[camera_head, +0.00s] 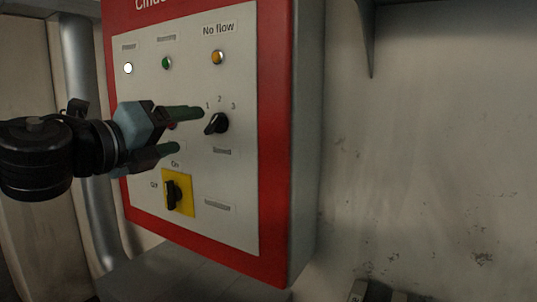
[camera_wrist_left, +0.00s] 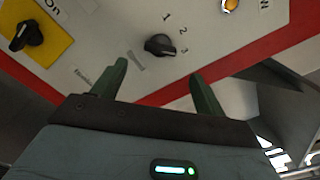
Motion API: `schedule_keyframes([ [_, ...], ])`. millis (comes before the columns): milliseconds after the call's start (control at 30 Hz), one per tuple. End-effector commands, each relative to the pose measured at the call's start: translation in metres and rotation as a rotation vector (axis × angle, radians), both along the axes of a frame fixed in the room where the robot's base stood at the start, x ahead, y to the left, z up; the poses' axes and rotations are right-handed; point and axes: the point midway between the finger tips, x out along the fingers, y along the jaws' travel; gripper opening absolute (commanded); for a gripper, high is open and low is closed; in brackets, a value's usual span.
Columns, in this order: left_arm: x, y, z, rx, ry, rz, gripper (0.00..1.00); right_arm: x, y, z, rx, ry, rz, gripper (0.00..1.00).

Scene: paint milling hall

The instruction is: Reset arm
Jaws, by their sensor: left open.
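My left gripper (camera_head: 186,131) comes in from the left in the head view, in front of the control panel (camera_head: 236,190). Its two green fingers are apart with nothing between them. They point toward the black selector knob (camera_head: 217,123) marked 1, 2, 3. In the left wrist view the fingers (camera_wrist_left: 158,85) are spread and the selector knob (camera_wrist_left: 160,45) lies beyond them, apart from both. The gripper hides part of the panel's middle left. My right gripper is in neither view.
The panel has a red border (camera_head: 274,130), a white lamp (camera_head: 128,68), a green lamp (camera_head: 167,63) and an amber lamp (camera_head: 217,57) under "No flow". A black On/Off switch (camera_head: 172,194) sits on a yellow plate below. A stained wall (camera_head: 430,150) is at right; pipes run at left.

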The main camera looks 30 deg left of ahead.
Motion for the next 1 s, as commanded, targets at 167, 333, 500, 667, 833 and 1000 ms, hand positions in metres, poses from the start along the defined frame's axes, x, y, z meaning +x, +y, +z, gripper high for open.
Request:
schedule_keyframes([
  [167,0.002,0.001,-0.003,-0.012,0.006,-0.002,0.73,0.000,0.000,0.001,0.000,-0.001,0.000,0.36],
  [333,0.015,0.011,-0.033,-0.134,0.061,-0.021,0.73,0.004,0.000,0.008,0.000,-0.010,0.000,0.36],
  [500,0.033,0.027,-0.096,-0.359,0.163,-0.035,0.73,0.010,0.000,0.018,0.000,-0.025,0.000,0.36],
  [667,0.038,0.038,-0.166,-0.579,0.262,-0.024,0.73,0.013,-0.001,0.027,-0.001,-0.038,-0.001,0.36],
  [833,0.030,0.042,-0.244,-0.809,0.361,0.019,0.73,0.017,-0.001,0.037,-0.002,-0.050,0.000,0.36],
  [1000,0.005,0.038,-0.323,-1.038,0.454,0.087,0.73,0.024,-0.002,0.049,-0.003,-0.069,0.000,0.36],
])
